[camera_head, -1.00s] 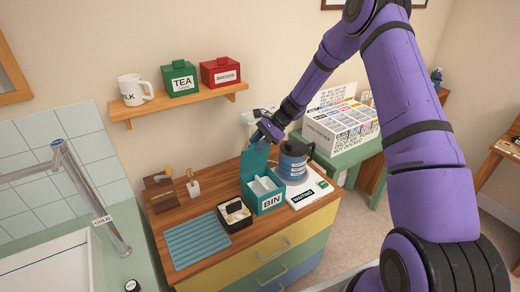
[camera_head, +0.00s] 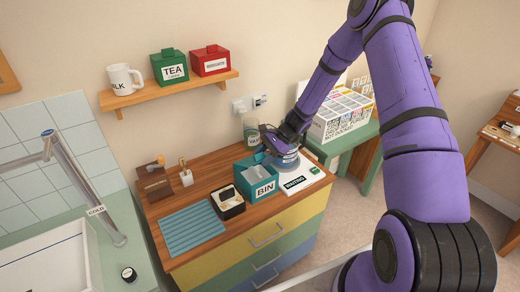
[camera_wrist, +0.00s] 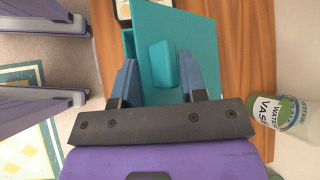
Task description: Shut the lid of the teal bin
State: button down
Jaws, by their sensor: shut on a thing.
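The teal bin (camera_head: 264,187), labelled BIN, stands on the wooden counter, and its inside shows from above. Its lid (camera_head: 262,158) is raised at the back edge and partly hidden by my gripper in the head view. In the wrist view the lid (camera_wrist: 168,28) is a flat teal panel with a raised teal handle (camera_wrist: 163,64) between my fingers. My gripper (camera_wrist: 160,72) is shut on this handle; it also shows above the bin's back in the head view (camera_head: 268,147).
A blue kettle (camera_head: 287,161) stands close right of the bin, partly behind my arm. A black container (camera_head: 228,207) sits at its left. A labelled jar (camera_head: 251,130) stands behind; it also shows in the wrist view (camera_wrist: 292,113). A blue ribbed mat (camera_head: 191,229) lies farther left.

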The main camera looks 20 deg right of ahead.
jog(key=shift+s+d+f, duration=0.1)
jog(key=shift+s+f, duration=0.3)
jog(key=shift+f, duration=0.25)
jog(key=shift+s+f, duration=0.35)
jog(key=shift+f, duration=0.25)
jog(key=shift+s+f, duration=0.25)
jog(key=shift+f, duration=0.85)
jog(key=c, duration=0.9)
grip_release()
jog(key=shift+d, duration=0.1)
jog(key=v, duration=1)
jog(key=shift+d+r, duration=0.25)
jog(key=shift+r, duration=0.1)
